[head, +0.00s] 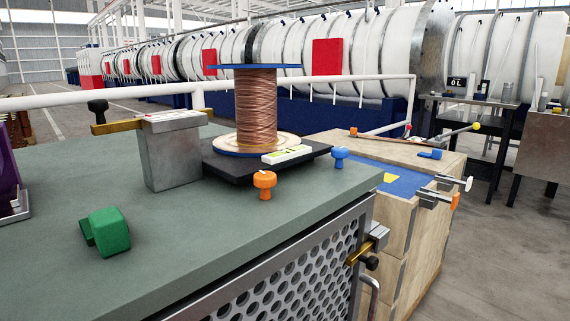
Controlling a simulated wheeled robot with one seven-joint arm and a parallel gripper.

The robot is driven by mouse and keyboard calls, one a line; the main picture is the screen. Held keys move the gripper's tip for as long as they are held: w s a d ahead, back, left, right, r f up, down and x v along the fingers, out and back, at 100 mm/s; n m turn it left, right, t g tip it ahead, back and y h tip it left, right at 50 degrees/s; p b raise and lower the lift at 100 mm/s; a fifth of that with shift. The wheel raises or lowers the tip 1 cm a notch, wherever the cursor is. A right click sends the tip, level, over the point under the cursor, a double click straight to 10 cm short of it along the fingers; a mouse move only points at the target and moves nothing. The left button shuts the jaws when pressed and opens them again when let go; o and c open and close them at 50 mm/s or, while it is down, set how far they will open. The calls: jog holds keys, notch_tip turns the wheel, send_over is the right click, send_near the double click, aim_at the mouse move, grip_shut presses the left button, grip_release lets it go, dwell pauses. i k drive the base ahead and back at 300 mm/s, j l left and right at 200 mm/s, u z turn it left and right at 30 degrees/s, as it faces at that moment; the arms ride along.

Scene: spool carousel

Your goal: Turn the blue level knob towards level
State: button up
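The blue knob (340,153) stands upright at the right end of the grey-green bench top (215,215), just past the right corner of a black square plate (222,161). It has a rounded head on a short, narrower stem, and nothing touches it. A similar orange knob (264,181) stands nearer to me, to its left. A copper wire spool (257,105) with a blue top flange and a pale bottom flange stands on the plate. A white label block with a yellow-green mark (287,154) lies at its front. My gripper is not in view.
A grey metal block (172,155) with a brass bar and black knob stands left of the spool. A wooden crate (415,190) with clamps adjoins the right end. A white rail (350,78) runs behind.

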aim_at(340, 152)
jog(key=k+j+u, duration=0.2)
jog(key=k+j, duration=0.15)
jog(key=j, duration=0.25)
jog(key=k+j+u, duration=0.2)
jog(key=k+j, duration=0.15)
jog(key=j, duration=0.3)
jog(key=k+j+u, duration=0.15)
jog(key=j, duration=0.15)
jog(key=k+j+u, duration=0.1)
jog(key=j, duration=0.25)
